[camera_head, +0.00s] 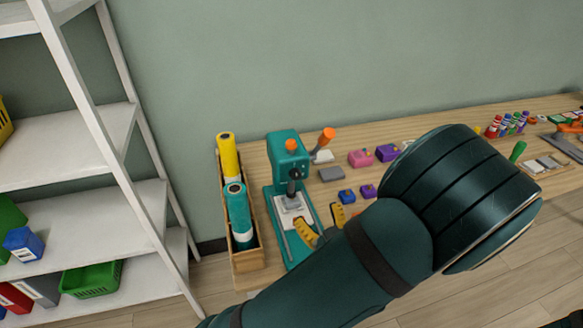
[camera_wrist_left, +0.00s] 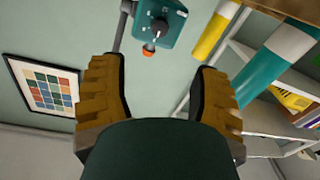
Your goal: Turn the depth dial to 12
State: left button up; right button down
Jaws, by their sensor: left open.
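My left gripper (camera_head: 322,224) is open and empty in front of the machine's lower part, partly hidden by my arm. In the wrist view its two yellow fingers (camera_wrist_left: 158,95) are spread apart, and the dial lies beyond them, untouched. My right gripper is not in view.
A wooden box (camera_head: 248,262) with yellow and teal rolls stands left of the machine. White shelves (camera_head: 100,200) stand at the left.

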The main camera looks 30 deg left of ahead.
aim_at(297, 176)
pick_arm(q)
jog(key=b+x, duration=0.1)
jog(key=x, duration=1.3)
jog(key=shift+r, duration=0.1)
grip_shut()
